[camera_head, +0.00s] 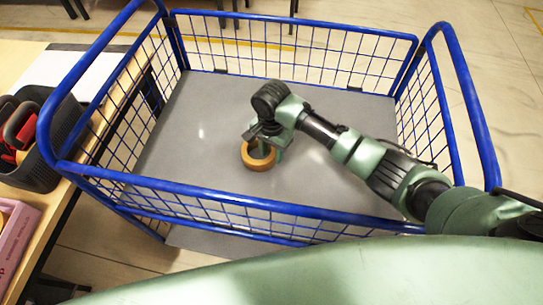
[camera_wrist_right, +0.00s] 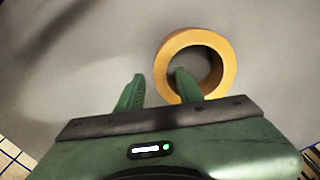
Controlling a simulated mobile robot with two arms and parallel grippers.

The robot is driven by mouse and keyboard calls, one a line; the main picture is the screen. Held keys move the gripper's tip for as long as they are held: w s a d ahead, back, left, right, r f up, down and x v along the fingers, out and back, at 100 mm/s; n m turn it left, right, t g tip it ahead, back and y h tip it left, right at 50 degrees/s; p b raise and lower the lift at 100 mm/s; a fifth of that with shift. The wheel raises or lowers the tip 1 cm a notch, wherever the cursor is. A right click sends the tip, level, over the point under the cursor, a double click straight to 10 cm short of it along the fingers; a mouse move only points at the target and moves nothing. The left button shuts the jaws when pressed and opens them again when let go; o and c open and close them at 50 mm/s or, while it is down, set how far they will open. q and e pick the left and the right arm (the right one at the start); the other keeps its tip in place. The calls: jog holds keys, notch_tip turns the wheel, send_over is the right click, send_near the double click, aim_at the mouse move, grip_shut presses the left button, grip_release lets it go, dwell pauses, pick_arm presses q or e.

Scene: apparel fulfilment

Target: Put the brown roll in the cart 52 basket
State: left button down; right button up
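The brown roll (camera_head: 257,165) lies flat on the grey floor of the blue wire basket cart (camera_head: 205,175), a little left of the middle. My right gripper (camera_head: 266,139) is low inside the basket, right at the roll and partly covering it. In the right wrist view the roll (camera_wrist_right: 228,72) shows as a ring. The right gripper's fingers (camera_wrist_right: 159,76) are spread apart there: one overlaps the ring's hole, the other is outside the ring. A gap shows between the fingers and the ring's wall. My left gripper is not in view.
Blue mesh walls and top rails surround the basket. The grey floor around the roll is clear. At the left, a wooden table (camera_head: 14,62) holds a dark bin (camera_head: 40,178) with red and black items and a pink box (camera_head: 18,240).

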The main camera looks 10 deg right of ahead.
notch_tip(320, 180, up, 9)
jog(key=shift+f+p, duration=0.15)
jog(key=shift+p, duration=0.2)
dwell(0.3)
